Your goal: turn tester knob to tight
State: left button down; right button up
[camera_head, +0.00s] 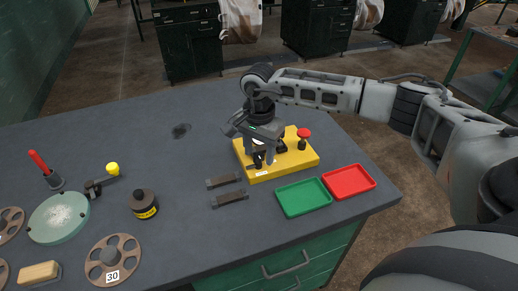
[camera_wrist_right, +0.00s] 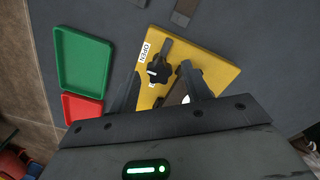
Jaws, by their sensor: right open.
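The tester is a yellow box (camera_head: 292,163) on the grey table, with a black knob (camera_head: 258,161) on its top. In the right wrist view the star-shaped black knob (camera_wrist_right: 159,70) has a white mark on it and lies between my fingertips as seen from above. A white label reading OPEN (camera_wrist_right: 144,53) is beside it on the yellow plate (camera_wrist_right: 213,70). My right gripper (camera_head: 260,154) points down over the tester, its fingers open on either side of the knob. I cannot tell whether either finger touches it. My left gripper is not in view.
A red mushroom button (camera_head: 304,132) stands on the tester. A green tray (camera_head: 303,198) and a red tray (camera_head: 349,181) lie in front of it. Two dark bars (camera_head: 229,198) lie to its left. Discs and a black-yellow weight (camera_head: 143,204) are further left.

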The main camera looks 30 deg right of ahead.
jog(key=c, duration=1)
